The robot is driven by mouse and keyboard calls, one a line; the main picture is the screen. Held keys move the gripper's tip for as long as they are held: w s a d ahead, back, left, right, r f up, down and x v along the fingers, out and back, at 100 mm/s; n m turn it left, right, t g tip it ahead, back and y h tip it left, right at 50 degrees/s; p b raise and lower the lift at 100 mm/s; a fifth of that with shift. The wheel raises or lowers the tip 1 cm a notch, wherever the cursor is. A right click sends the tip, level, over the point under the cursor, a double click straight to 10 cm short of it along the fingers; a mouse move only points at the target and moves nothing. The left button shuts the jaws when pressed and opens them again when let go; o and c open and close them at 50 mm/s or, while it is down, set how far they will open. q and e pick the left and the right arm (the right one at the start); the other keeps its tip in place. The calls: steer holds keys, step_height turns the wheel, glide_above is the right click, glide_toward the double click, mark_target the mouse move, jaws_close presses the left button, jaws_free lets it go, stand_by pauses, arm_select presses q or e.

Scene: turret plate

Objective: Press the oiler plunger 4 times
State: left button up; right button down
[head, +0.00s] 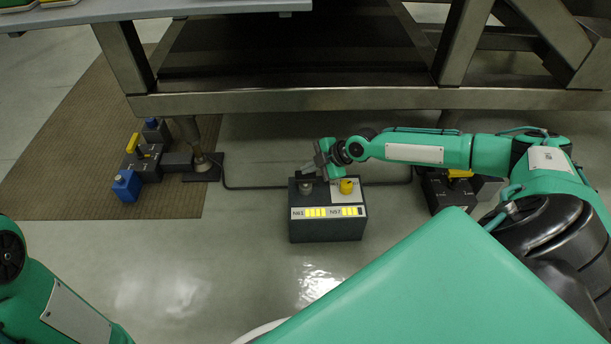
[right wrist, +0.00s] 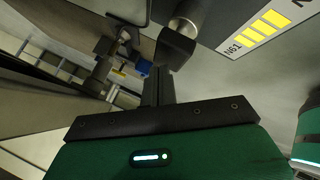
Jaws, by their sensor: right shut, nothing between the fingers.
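A dark grey box (head: 327,229) with labels N61 and N57 stands on the floor, and its N61 side shows in the right wrist view (right wrist: 225,22). On its top are a grey metal plunger (head: 306,187) at the left and a yellow knob (head: 346,186) at the right. My right gripper (head: 308,170) is shut and empty, just above the grey plunger. In the right wrist view its dark fingertips (right wrist: 175,48) are close to the silver plunger (right wrist: 184,24); I cannot tell whether they touch. My left gripper is out of view.
A heavy steel table frame (head: 340,101) spans the area behind the box. A unit with blue and yellow parts (head: 145,155) stands on a brown mat (head: 70,165) at left. Another dark unit (head: 440,191) is at right. Black cable (head: 260,187) runs behind the box. Floor in front is clear.

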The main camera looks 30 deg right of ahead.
steer(key=shift+f+b, duration=0.85)
steer(key=shift+f, duration=0.3)
stand_by(1.0)
steer(key=shift+r, duration=0.15)
steer(key=shift+r+p, duration=1.15)
steer(key=shift+r, duration=0.25)
step_height(320, 180, up, 5)
steer(key=p, duration=0.4)
steer(key=shift+r, duration=0.1)
stand_by(0.4)
